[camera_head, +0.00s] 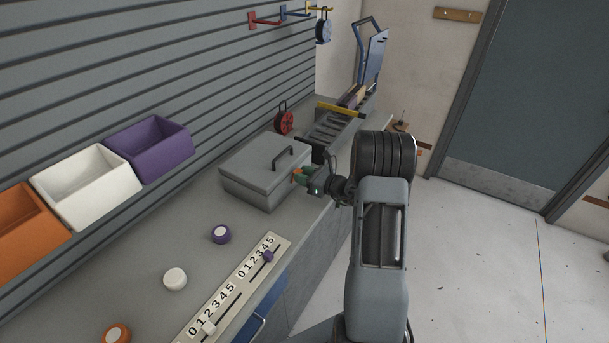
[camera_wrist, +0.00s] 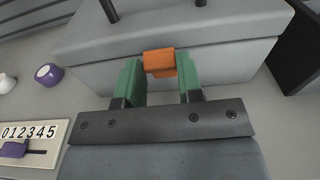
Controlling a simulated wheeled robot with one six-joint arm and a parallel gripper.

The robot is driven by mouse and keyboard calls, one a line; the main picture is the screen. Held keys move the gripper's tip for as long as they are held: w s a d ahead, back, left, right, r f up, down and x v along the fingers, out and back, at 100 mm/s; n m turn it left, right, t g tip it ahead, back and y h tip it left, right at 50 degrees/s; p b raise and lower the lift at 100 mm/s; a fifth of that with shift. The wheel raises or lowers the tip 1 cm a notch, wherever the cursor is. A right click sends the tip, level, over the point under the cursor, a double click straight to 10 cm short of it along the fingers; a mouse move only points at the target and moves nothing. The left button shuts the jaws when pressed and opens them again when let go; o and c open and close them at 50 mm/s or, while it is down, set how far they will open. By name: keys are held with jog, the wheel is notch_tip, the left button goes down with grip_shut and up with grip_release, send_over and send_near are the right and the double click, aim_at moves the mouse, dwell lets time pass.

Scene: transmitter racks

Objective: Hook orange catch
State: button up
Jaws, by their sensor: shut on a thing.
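The orange catch (camera_wrist: 160,62) sits on the front face of the grey lidded box (camera_wrist: 228,57), just below the lid edge. In the wrist view my gripper (camera_wrist: 158,75) has its two green fingers on either side of the catch, closed on it. In the head view the grey box (camera_head: 250,180) stands on the bench with its lid down and a dark handle (camera_head: 283,158) on top.
Orange, white (camera_head: 85,183) and purple (camera_head: 148,148) bins hang on the slatted wall. Round knobs and a numbered slider panel (camera_head: 235,290) lie at the near end of the bench. The floor at right is clear.

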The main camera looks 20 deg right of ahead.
jog(key=shift+w+a+r+g+h+p, duration=0.15)
jog(key=shift+w+r+g+h+p, duration=0.05)
jog(key=shift+g+h+p, duration=0.25)
jog(key=shift+w+a+r+g+h+p, duration=0.2)
jog(key=shift+g+h+p, duration=0.1)
jog(key=shift+g, duration=0.25)
jog(key=o, duration=0.9)
jog(key=shift+d, duration=0.1)
jog(key=shift+o, duration=0.2)
jog(key=b+v, duration=0.2)
jog(key=v, duration=1.1)
jog(key=shift+s+d, duration=0.2)
jog(key=shift+s, duration=0.15)
